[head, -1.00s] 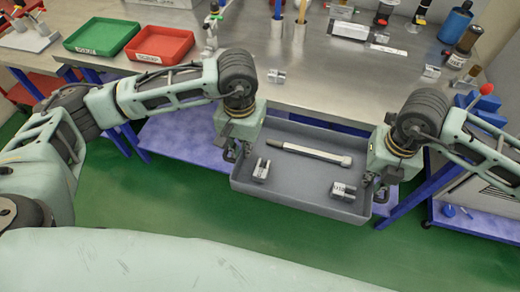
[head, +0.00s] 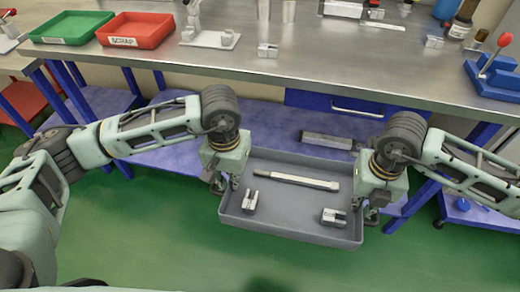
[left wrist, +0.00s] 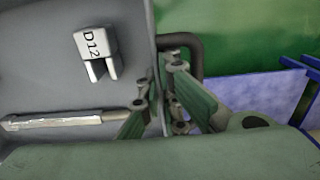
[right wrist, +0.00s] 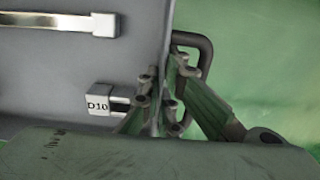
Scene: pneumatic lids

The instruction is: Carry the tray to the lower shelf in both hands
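The grey tray (head: 285,210) is held level in the head view, in front of the bench and over its near edge of the lower shelf. It carries a long metal bar (head: 297,181) and two metal fork pieces (head: 250,201) (head: 334,217), marked D12 and D10 in the wrist views. My left gripper (head: 220,184) is shut on the tray's left side wall, by the handle (left wrist: 186,48). My right gripper (head: 371,213) is shut on the right side wall, by the other handle (right wrist: 200,50). The blue lower shelf (head: 270,124) lies under the bench top, partly hidden by my arms.
A grey block (head: 327,140) lies on the lower shelf behind the tray. The steel bench top (head: 330,62) overhangs the shelf, with a blue drawer (head: 330,101) beneath it. Blue legs (head: 473,135) flank the shelf. Green floor in front is clear.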

